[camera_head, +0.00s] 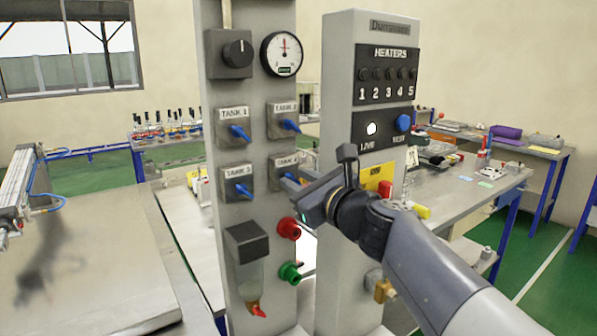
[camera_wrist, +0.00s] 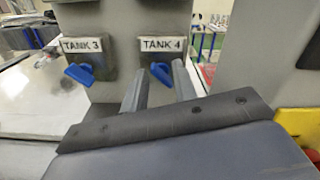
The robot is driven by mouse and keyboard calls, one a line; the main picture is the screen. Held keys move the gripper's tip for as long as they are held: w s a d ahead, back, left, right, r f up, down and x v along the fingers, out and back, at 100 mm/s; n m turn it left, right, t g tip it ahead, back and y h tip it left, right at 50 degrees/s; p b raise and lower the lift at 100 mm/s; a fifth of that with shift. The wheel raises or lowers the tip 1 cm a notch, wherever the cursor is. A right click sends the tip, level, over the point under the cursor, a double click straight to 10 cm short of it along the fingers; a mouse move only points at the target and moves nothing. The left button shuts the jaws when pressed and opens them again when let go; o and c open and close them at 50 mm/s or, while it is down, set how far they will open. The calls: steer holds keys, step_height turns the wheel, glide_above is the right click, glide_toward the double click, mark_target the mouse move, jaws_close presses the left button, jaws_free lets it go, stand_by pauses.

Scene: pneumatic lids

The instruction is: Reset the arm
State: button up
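My arm reaches in from the lower right in the head view. My gripper (camera_head: 293,183) is in front of the grey panel (camera_head: 250,210), close to the TANK 4 valve (camera_head: 279,164). In the wrist view my gripper (camera_wrist: 158,83) shows two separate fingers with a gap between them and nothing held. The blue TANK 4 handle (camera_wrist: 161,73) appears just beyond that gap; I cannot tell whether a finger touches it. The blue TANK 3 handle (camera_wrist: 80,74) is to the left, clear of the fingers.
The HEATERS column (camera_head: 345,120) stands close behind my wrist. Red (camera_head: 289,228) and green (camera_head: 290,272) fittings stick out below the valves. A filter bowl (camera_head: 248,270) hangs lower left. A bench (camera_head: 470,190) with equipment is at right.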

steer(key=m+p, duration=0.5)
steer(key=m, duration=0.1)
steer(key=shift+w+d+r+p, duration=0.15)
steer(key=shift+r+p, duration=0.1)
steer(key=shift+p, duration=0.15)
steer(key=m+p, duration=0.5)
steer(key=p, duration=0.1)
steer(key=shift+d+f+m, duration=0.15)
steer(key=shift+m, duration=0.25)
steer(key=shift+s+d+f, duration=0.25)
steer(key=shift+s+d, duration=0.05)
steer(key=shift+v, duration=0.75)
steer(key=shift+s+r, duration=0.1)
